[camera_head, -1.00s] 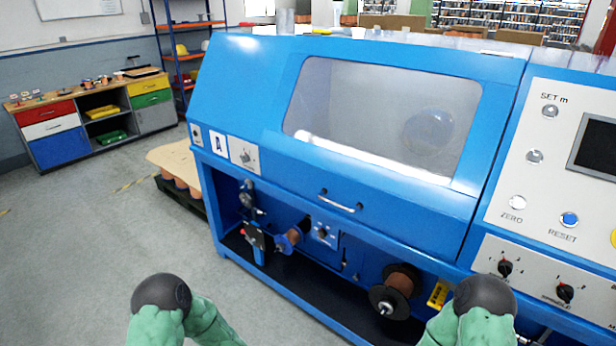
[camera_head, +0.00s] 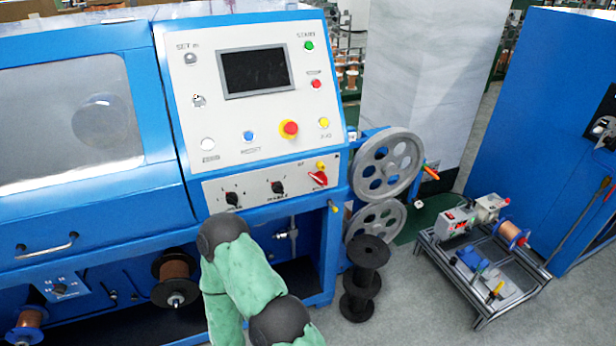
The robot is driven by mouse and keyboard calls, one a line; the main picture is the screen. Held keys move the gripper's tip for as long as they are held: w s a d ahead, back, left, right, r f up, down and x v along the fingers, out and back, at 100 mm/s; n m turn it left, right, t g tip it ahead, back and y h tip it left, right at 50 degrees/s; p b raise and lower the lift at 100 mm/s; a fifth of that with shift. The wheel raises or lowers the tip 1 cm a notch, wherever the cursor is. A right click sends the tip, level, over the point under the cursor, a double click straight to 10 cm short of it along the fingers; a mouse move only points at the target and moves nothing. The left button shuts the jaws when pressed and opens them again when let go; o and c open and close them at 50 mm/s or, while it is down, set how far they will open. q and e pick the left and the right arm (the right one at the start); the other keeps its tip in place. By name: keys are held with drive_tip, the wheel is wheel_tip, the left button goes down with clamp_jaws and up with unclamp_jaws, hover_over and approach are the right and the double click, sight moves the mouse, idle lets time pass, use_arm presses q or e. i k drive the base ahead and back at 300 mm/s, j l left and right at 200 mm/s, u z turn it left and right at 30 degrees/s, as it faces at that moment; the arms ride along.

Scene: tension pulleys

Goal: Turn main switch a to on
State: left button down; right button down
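The blue machine's control panel (camera_head: 262,95) fills the middle of the view. A dark switch (camera_head: 603,131) also sits on the blue cabinet (camera_head: 545,130) at the far right. The labels are too small to tell which is main switch a or its position. Green-covered parts of my arms with dark round joints show at bottom centre, below the panel. Neither gripper is in view.
Two grey pulley wheels (camera_head: 386,165) stand at the machine's right side, with stacked black spools (camera_head: 362,280) on the floor below. A low metal-framed stand (camera_head: 485,265) with small devices is further right. Grey floor (camera_head: 415,315) is clear between them.

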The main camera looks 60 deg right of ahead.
sight(320, 177)
drive_tip(key=z, duration=2.1)
